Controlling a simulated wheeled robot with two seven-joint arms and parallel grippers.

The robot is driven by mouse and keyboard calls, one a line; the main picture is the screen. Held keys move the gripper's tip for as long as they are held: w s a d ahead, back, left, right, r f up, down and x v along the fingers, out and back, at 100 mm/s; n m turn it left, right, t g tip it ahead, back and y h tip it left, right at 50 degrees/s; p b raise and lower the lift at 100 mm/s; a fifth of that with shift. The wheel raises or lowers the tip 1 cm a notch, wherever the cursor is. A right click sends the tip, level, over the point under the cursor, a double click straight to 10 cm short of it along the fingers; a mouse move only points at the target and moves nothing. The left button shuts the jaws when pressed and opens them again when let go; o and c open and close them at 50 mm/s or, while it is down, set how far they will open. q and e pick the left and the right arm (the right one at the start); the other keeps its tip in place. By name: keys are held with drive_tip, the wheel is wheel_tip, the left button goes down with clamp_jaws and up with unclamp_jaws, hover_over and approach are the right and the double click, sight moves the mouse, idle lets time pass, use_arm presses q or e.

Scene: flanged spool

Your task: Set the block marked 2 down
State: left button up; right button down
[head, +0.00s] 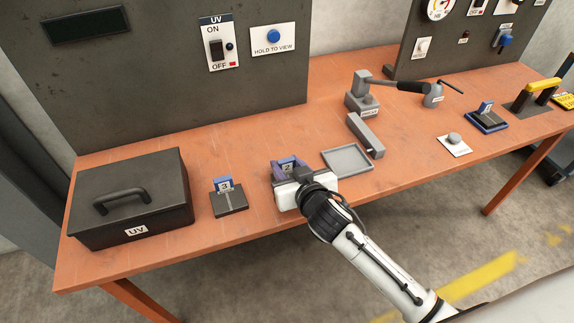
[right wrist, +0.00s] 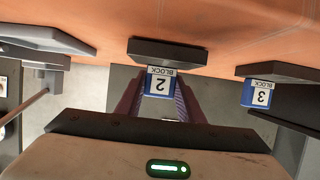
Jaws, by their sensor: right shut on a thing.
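The block marked 2 (head: 288,164) is blue with a white label, near the front of the orange bench. In the right wrist view the block (right wrist: 160,82) sits between the purple fingers of my right gripper (right wrist: 158,98), which is shut on it. In the head view my right gripper (head: 287,170) hides most of the block's surroundings. A dark stand (right wrist: 168,53) lies right at the block's lower end in the right wrist view. I cannot tell whether the block rests on it. My left gripper is not in view.
The block marked 3 (head: 224,184) sits in a dark stand (head: 230,204) to the left. A black UV box (head: 130,195) stands further left. A grey tray (head: 347,159) and a grey bar-shaped fixture (head: 365,133) are close on the right. A lever press (head: 362,95) stands behind.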

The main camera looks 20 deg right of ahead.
drive_tip(key=shift+f, duration=0.1)
drive_tip(key=c, duration=1.2)
unclamp_jaws()
drive_tip(key=shift+s+r, duration=0.1)
drive_tip(key=shift+r, duration=0.1)
drive_tip(key=v, duration=1.1)
drive_tip(key=shift+s+r+p, duration=0.2)
drive_tip(key=shift+s+p, duration=0.1)
drive_tip(key=shift+s, duration=0.05)
